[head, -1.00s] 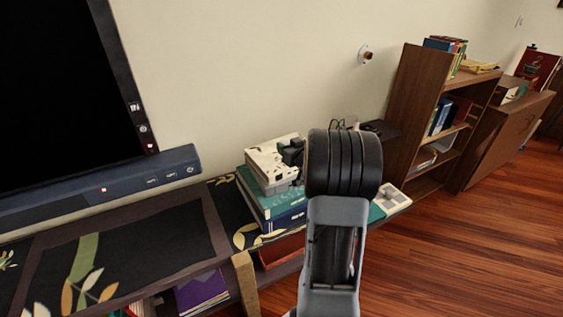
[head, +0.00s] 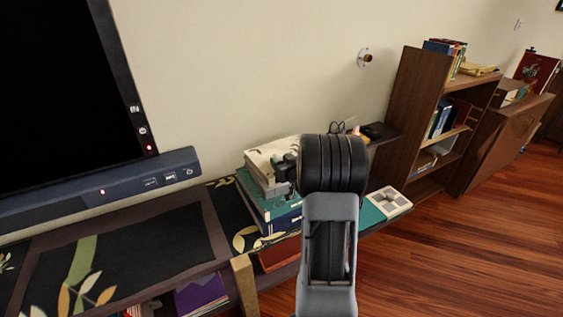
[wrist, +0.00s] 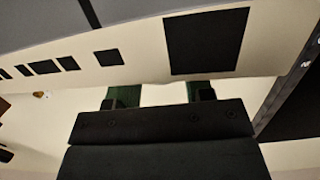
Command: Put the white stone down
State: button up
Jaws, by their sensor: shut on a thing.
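My gripper (wrist: 162,93) shows in the wrist view as two dark green fingers with a gap between them. It is shut on the white stone. A pale area lies between and behind the fingers, but the stone's outline cannot be told from the pale wall. In the head view my arm hides most of the gripper. A dark part of it shows left of my wrist, beside a stack of books (head: 262,207) on the low shelf. A whitish book or block (head: 268,153) lies on that stack. The stone cannot be made out in the head view.
The low shelf (head: 205,225) runs along the wall, with a dark leaf-patterned cloth on top. A teal book with a pale cover patch (head: 388,201) lies right of my arm. A screen (head: 65,90) stands left. A brown bookcase (head: 408,110) stands right, with open wooden floor before it.

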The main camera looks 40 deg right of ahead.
jog(key=shift+f, duration=0.2)
jog(key=o, duration=1)
jog(key=shift+r, duration=0.1)
